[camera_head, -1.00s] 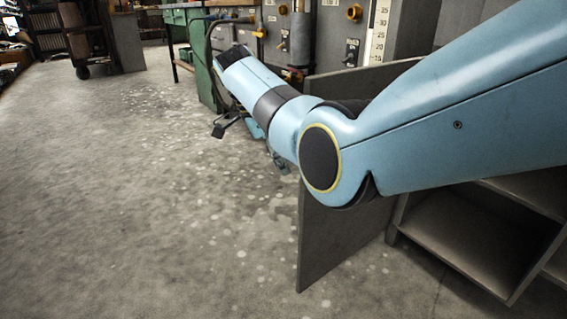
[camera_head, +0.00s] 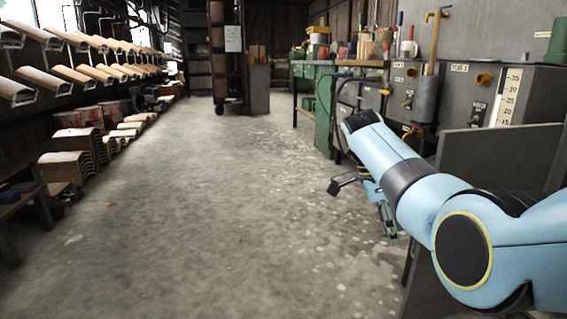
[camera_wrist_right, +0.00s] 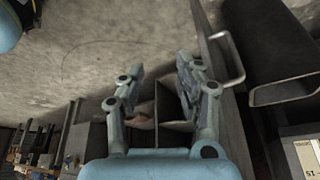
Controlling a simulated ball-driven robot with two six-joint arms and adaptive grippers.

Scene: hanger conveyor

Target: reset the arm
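My right arm is light blue and comes in from the right in the head view. Its gripper (camera_head: 388,212) hangs below the wrist and is partly hidden behind it. In the right wrist view the two fingers of this gripper (camera_wrist_right: 159,82) are spread apart, with nothing held between them. Beyond them a dark open-topped compartment (camera_wrist_right: 170,108) shows. My left gripper is in neither view.
A grey panel (camera_head: 495,160) stands close beside my right arm. Grey machine cabinets (camera_head: 525,95) and a green workbench (camera_head: 323,115) line the right. Racks with pale curved pieces (camera_head: 75,75) line the left. The concrete floor (camera_head: 215,200) between is clear.

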